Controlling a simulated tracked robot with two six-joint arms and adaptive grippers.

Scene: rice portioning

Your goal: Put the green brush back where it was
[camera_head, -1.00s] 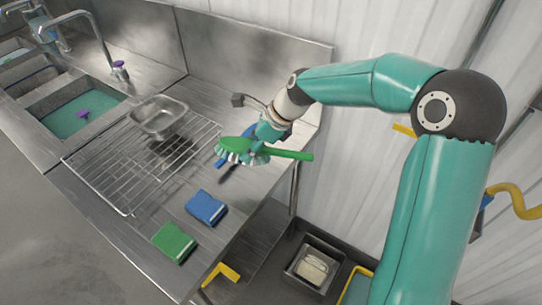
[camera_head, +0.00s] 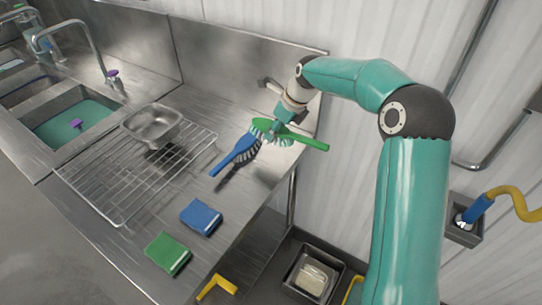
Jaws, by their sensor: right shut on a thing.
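The green brush (camera_head: 302,139) is held by my right gripper (camera_head: 278,124) above the right end of the steel counter, its handle pointing right toward the white wall. My right gripper is shut on it; the fingertips are partly hidden by the brush. A blue brush (camera_head: 235,155) is just left of and below the green one, its handle pointing down-left. The two brushes overlap in the view, and I cannot tell whether they touch. My left gripper is not in view.
A wire rack (camera_head: 125,180) with a steel pan (camera_head: 152,123) is on the counter (camera_head: 200,250). A blue sponge (camera_head: 201,217) and a green sponge (camera_head: 167,254) lie near its front edge. Sinks (camera_head: 70,122) are at left. A bin (camera_head: 313,273) stands below right.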

